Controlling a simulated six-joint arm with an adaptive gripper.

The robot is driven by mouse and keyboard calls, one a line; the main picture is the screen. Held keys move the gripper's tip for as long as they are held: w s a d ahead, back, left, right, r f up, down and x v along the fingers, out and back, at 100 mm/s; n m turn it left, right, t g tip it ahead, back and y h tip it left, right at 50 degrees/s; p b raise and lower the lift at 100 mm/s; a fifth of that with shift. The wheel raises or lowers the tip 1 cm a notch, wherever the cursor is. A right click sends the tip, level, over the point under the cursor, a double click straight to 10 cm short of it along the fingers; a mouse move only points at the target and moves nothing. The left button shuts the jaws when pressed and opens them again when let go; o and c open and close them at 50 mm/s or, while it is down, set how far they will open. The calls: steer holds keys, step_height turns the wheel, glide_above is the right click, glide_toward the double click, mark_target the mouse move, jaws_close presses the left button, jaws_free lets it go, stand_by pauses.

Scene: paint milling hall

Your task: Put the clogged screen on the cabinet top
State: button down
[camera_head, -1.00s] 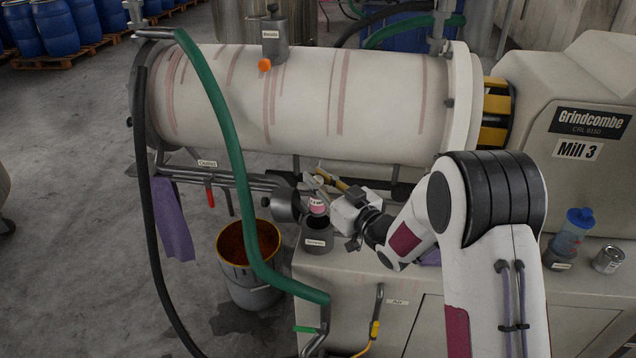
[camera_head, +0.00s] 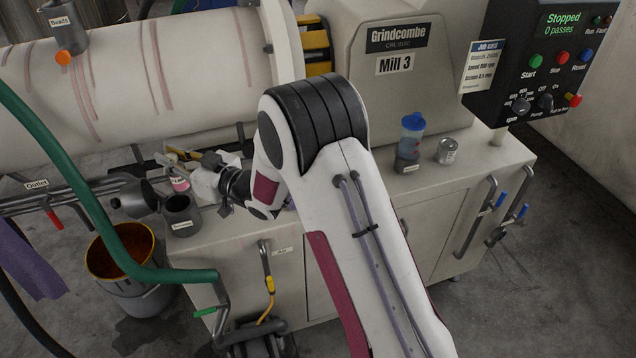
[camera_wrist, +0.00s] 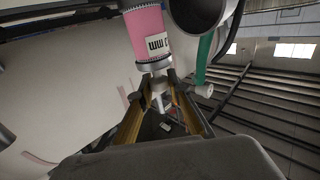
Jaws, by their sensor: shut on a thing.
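The screen (camera_head: 180,184) is a small pink cylinder with a grey metal collar and a white label. My gripper (camera_head: 197,181) is shut on it at the collar and holds it above a dark grey cup, beside the round end of the outlet pipe. In the wrist view the screen (camera_wrist: 147,32) stands out beyond my gripper fingers (camera_wrist: 160,90); its far end is cut off by the frame. The beige cabinet top (camera_head: 485,155) is partly hidden by my arm, with bare room toward the right.
The grey cup (camera_head: 182,217) stands on the cabinet's left end. A blue-lidded bottle (camera_head: 411,136) in a dark holder and a small tin (camera_head: 446,151) stand further right. The outlet pipe end (camera_head: 138,199), green hose (camera_head: 75,190) and orange-lined bucket (camera_head: 125,262) are at the left.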

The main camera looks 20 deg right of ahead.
steer(key=d+f+m+t+h, duration=0.1)
steer(key=d+m+h, duration=0.3)
steer(key=d, duration=1.6)
steer(key=w+d+f+m+t+h, duration=0.1)
steer(key=d+m+t+h, duration=0.2)
steer(key=d+h, duration=0.5)
steer(key=d+m, duration=0.1)
steer(key=d, duration=1.1)
steer(key=shift+w+m+t, duration=0.25)
steer(key=shift+m+t, duration=0.05)
steer(key=shift+t, duration=0.1)
steer(key=shift+d+f, duration=0.1)
steer(key=shift+f, duration=0.05)
steer(key=shift+f, duration=2.85)
steer(key=shift+f, duration=2.05)
steer(key=shift+f, duration=0.15)
steer(key=c, duration=1.9)
jaws_free()
